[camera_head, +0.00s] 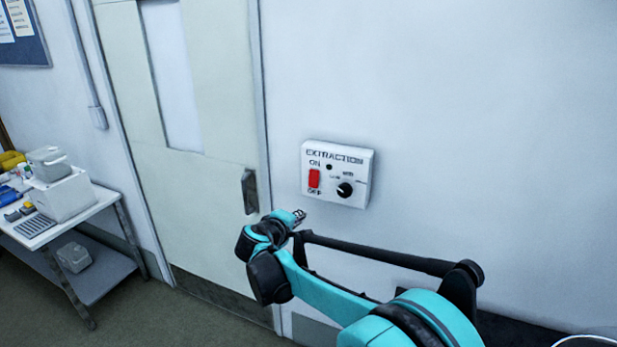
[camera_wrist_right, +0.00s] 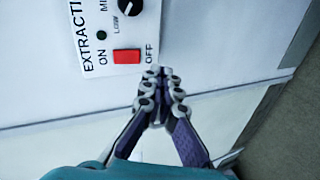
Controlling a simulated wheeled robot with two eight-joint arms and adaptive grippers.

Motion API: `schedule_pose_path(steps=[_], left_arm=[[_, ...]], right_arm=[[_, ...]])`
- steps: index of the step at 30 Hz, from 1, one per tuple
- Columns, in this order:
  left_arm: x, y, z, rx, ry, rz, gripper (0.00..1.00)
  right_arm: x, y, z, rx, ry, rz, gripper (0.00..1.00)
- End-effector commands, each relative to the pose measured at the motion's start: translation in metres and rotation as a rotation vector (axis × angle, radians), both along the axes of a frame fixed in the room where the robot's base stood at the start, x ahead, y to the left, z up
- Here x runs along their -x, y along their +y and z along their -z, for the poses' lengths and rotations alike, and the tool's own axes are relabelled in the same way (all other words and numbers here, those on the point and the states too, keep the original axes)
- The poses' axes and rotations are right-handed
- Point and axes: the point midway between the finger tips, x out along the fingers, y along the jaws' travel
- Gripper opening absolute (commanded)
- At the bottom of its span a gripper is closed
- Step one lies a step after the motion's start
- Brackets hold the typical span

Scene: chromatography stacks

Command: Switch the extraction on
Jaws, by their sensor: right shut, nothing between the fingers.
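The white EXTRACTION control box (camera_head: 337,156) is fixed to the wall to the right of the door. Its red rocker switch (camera_head: 314,179) sits between the ON label above and the OFF label below. A black knob (camera_head: 345,190) and a small dark indicator are beside it. My right gripper (camera_head: 299,215) is shut and empty, just below the box. In the right wrist view the red switch (camera_wrist_right: 127,56) lies just ahead and left of the shut fingertips (camera_wrist_right: 159,72), close to the OFF end. I cannot tell whether they touch anything. My left gripper is out of view.
A door (camera_head: 222,120) with a dark handle (camera_head: 249,191) stands left of the box. A bench (camera_head: 90,208) with lab equipment is at the far left. The wall around the box is bare.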

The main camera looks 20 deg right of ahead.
Motion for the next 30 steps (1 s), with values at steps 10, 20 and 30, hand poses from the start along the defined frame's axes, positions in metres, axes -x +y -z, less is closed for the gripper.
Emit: schedule_pose_path(steps=[10,20,30], left_arm=[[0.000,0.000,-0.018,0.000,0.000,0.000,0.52],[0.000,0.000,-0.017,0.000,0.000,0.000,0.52],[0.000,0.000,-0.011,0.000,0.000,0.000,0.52]], right_arm=[[-0.059,0.005,-0.019,0.234,-0.009,-0.021,0.00],[-0.060,0.004,-0.019,0.235,-0.009,-0.021,0.00],[-0.090,-0.031,-0.009,0.235,-0.010,-0.018,0.00]])
